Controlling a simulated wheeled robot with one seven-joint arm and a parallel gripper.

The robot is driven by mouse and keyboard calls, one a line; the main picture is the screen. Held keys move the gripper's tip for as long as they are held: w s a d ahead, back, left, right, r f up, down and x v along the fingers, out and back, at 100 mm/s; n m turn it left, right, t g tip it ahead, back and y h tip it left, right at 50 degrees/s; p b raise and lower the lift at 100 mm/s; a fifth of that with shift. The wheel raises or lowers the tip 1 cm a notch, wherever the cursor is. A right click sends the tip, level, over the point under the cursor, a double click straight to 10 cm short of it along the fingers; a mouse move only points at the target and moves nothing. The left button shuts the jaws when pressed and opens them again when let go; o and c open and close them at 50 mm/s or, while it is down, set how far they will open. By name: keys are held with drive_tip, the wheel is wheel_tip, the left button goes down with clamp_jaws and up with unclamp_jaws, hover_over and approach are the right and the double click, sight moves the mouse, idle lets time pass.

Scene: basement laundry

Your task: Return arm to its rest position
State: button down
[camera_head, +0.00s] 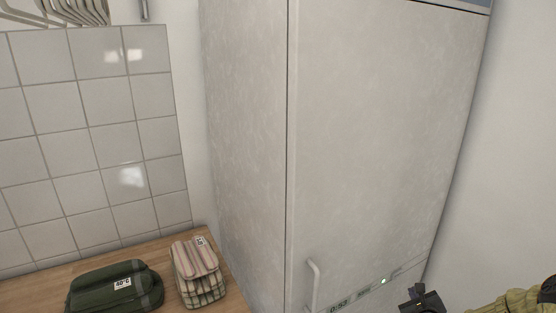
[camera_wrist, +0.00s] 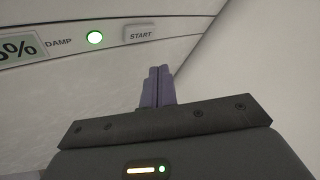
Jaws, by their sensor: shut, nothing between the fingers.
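My gripper (camera_head: 422,297) is at the lower right of the head view, in front of the tall grey-white cabinet-like appliance (camera_head: 380,120). In the wrist view my gripper (camera_wrist: 158,78) has its two fingers together, with nothing between them. Beyond the fingers is a panel (camera_wrist: 100,40) with a lit green light, a "START" button, the word "DAMP" and a display ending in "%". I cannot tell whether the fingertips touch the panel.
A vertical handle (camera_head: 314,286) stands out from the appliance front. At the lower left, a dark green folded bundle (camera_head: 115,288) and a striped bundle (camera_head: 198,270) lie on a wooden counter (camera_head: 35,290). A white wall (camera_head: 515,150) closes off the right.

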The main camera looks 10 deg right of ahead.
drive_tip(key=s+a+r+n+g+y, duration=0.1)
drive_tip(key=a+r+n+g+y, duration=0.15)
drive_tip(key=a+n, duration=0.6)
drive_tip(key=s+a+r+n+g+y, duration=0.1)
drive_tip(key=a+n+g+y, duration=0.15)
drive_tip(key=a+n, duration=0.6)
drive_tip(key=s+a+r+n+g, duration=0.3)
drive_tip(key=s+a+r+n, duration=0.1)
drive_tip(key=s+a+n, duration=0.4)
drive_tip(key=s+a+r+n+g, duration=0.3)
drive_tip(key=s+a+r+n, duration=0.2)
drive_tip(key=s+a+n, duration=0.3)
drive_tip(key=w+p+v, duration=0.3)
drive_tip(key=p+v, duration=1)
drive_tip(key=p, duration=0.1)
drive_tip(key=shift+s+d+r+h+p, duration=0.2)
drive_tip(key=shift+s+r+h+p, duration=0.1)
drive_tip(key=shift+r, duration=0.4)
